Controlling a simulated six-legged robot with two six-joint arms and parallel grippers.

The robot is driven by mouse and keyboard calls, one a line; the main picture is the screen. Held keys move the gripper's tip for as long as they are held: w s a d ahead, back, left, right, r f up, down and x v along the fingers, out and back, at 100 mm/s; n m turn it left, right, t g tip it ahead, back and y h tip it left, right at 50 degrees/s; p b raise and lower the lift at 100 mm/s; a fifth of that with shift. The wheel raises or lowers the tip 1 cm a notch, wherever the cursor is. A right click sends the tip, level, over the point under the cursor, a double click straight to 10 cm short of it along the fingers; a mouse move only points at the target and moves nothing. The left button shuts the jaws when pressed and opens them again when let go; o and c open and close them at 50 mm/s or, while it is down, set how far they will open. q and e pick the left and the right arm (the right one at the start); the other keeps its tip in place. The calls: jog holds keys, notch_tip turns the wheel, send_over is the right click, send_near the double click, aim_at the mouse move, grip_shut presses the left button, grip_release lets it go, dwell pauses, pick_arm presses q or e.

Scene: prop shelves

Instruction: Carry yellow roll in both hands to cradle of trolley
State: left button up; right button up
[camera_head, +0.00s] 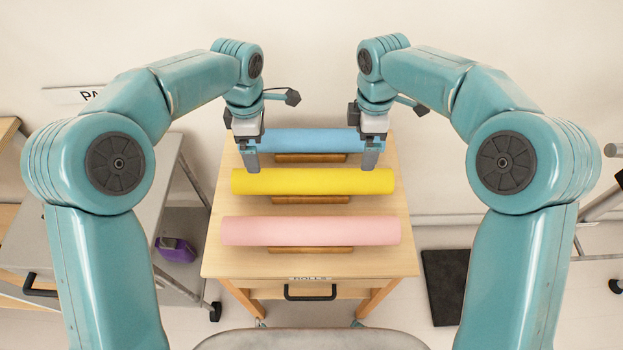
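The yellow roll (312,181) lies crosswise in the middle of a wooden table (213,262), on a wooden support (310,199). My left gripper (252,168) points down at the roll's left part, and my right gripper (368,165) points down at its right part. Both fingertips overlap the roll's far edge in the picture. I cannot tell whether they touch it or how wide the fingers are apart. No cradle of a trolley can be made out for certain; a grey wheeled unit (110,243) stands at the left, partly hidden by my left arm.
A blue roll (310,141) lies behind the yellow one and a pink roll (310,231) in front, each on a wooden support. The table has a black drawer handle (310,293). A purple object (176,250) is at the left. A black mat (445,285) lies on the floor.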

aim_at(264, 174)
pick_arm(q)
jog(key=f, duration=1.4)
jog(key=shift+w+d, duration=0.15)
jog(key=shift+d, duration=0.05)
pick_arm(e)
jog(key=f, duration=1.4)
jog(key=shift+w+d+f, duration=0.1)
jog(key=shift+d, duration=0.15)
pick_arm(q)
jog(key=shift+a+f, duration=0.1)
jog(key=shift+f, duration=0.4)
pick_arm(e)
jog(key=shift+a+f, duration=0.1)
jog(key=shift+f, duration=0.4)
pick_arm(q)
jog(key=shift+f, duration=0.1)
jog(key=c, duration=1.5)
pick_arm(e)
jog(key=c, duration=1.5)
